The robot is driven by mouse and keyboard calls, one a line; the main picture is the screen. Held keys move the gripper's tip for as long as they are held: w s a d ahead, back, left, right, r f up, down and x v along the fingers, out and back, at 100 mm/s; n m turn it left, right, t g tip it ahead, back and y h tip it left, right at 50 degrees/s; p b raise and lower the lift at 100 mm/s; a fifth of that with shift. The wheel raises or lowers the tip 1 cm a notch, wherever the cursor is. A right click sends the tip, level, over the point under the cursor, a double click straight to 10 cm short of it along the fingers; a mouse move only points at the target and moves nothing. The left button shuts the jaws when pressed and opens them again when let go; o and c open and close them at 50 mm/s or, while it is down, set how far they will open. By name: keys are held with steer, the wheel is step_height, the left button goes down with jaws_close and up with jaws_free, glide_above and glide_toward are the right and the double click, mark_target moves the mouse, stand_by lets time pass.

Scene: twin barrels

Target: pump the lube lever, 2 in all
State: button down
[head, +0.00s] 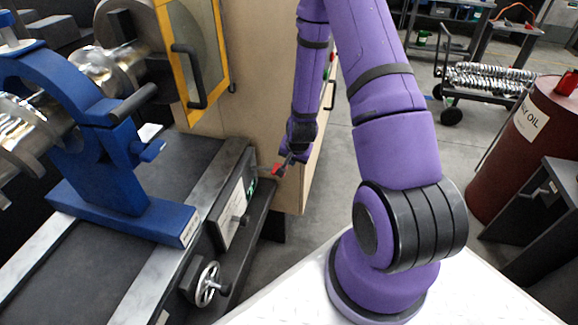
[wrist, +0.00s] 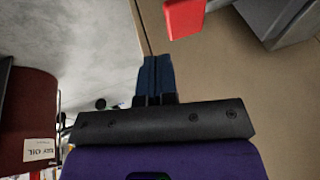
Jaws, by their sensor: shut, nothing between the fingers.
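The lube lever shows as a small red grip (head: 277,169) low on the side of the tan cabinet in the head view. In the wrist view the red grip (wrist: 184,17) is at the top, close beyond my fingertips and to their right. My gripper (wrist: 157,60) is shut and empty, its two dark blue fingers together. In the head view my gripper (head: 287,162) is beside the red grip. The fingers look apart from the grip in the wrist view, but the depth gap is hard to judge. The lever's pivot is not clearly visible.
The tan cabinet (head: 290,195) stands behind the lever. A blue-framed lathe (head: 125,190) with a handwheel (head: 207,284) is at left. A dark red oil barrel (head: 520,140) and a cart (head: 485,80) are at right. Grey floor between them is clear.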

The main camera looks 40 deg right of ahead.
steer(key=shift+s+v, duration=0.25)
steer(key=shift+v, duration=1.5)
steer(key=shift+d, duration=0.2)
steer(key=s+a+r+n, duration=0.1)
steer(key=a+r+n, duration=0.25)
steer(key=r, duration=0.95)
steer(key=s+a+r+n, duration=0.15)
steer(key=a+r, duration=0.25)
steer(key=r, duration=0.8)
steer(key=s+a+r+n, duration=0.3)
steer(key=s+r, duration=0.5)
steer(key=s, duration=0.2)
steer(key=s+a+r+n+t+y, duration=0.1)
steer(key=s+a+r, duration=0.3)
steer(key=s+r, duration=0.5)
steer(key=shift+s+a+r+n, duration=0.2)
steer(key=shift+s+n, duration=0.2)
steer(key=shift+n, duration=0.5)
